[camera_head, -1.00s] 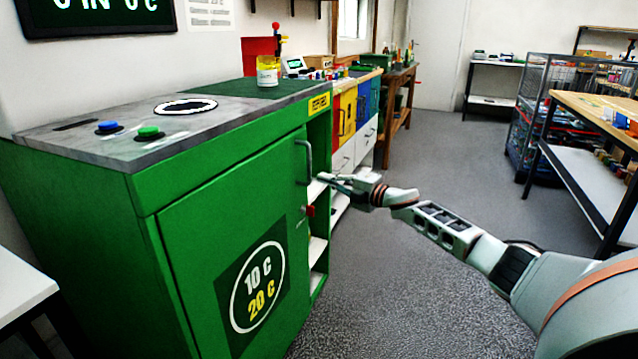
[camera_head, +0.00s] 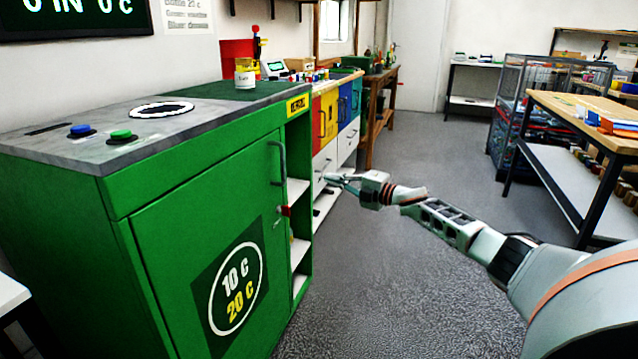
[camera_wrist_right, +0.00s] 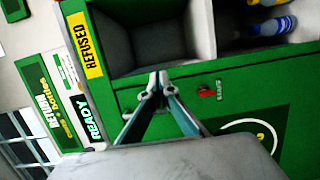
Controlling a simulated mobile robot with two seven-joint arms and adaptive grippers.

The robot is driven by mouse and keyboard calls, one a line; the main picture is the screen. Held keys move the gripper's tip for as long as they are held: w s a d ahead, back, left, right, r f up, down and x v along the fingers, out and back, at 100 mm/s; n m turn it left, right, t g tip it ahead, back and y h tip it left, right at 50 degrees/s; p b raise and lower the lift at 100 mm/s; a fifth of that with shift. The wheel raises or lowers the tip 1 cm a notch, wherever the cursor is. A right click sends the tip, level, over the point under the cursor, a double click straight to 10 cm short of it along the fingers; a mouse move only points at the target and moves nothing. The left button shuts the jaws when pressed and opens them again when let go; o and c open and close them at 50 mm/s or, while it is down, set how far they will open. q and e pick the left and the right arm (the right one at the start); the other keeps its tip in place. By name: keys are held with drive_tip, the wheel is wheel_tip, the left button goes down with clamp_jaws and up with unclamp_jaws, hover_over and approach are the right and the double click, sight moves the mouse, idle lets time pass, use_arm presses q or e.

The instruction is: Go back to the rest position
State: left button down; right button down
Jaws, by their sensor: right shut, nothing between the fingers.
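My right gripper (camera_head: 338,180) is shut and empty. In the head view it is to the right of the green cabinet (camera_head: 160,215), in front of its open side shelves, and apart from the door handle (camera_head: 278,163). In the right wrist view my gripper (camera_wrist_right: 158,82) shows its fingertips together, with the green cabinet front (camera_wrist_right: 225,105), a red knob (camera_wrist_right: 205,91) and a yellow "REFUSED" label (camera_wrist_right: 84,45) beyond. My left gripper is in neither view.
The cabinet top holds a blue button (camera_head: 80,130), a green button (camera_head: 121,135) and a jar (camera_head: 245,72). A table (camera_head: 585,115) and a wire cage (camera_head: 510,100) stand at the right. The grey floor (camera_head: 420,145) between is clear.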

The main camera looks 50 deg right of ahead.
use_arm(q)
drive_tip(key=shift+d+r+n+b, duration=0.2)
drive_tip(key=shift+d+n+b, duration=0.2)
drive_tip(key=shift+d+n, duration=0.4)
use_arm(e)
drive_tip(key=d, duration=0.1)
drive_tip(key=s+d, duration=0.1)
drive_tip(key=d, duration=0.1)
drive_tip(key=s+d, duration=0.1)
drive_tip(key=shift+d+r, duration=0.1)
drive_tip(key=shift+d, duration=0.1)
